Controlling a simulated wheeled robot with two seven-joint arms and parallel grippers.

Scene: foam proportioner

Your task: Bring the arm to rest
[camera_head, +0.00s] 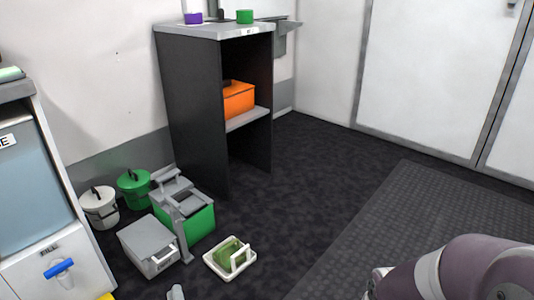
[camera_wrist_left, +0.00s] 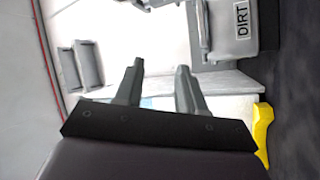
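In the left wrist view my left gripper (camera_wrist_left: 158,67) is open, its two grey fingers spread with nothing held between them. A pale panel lies behind the fingers. In the head view only a small grey piece, which may be a tip of this gripper, shows at the bottom edge. A purple-grey link of my arm fills the bottom right corner of the head view. My right gripper is not in view.
A cabinet with a blue tap (camera_head: 58,268) stands at left. A green box (camera_head: 200,222), a grey box (camera_head: 142,243), a white tray (camera_head: 216,266) and two lidded buckets are on the floor. A dark shelf unit (camera_head: 193,110) stands behind. The mat (camera_head: 430,215) at right is clear.

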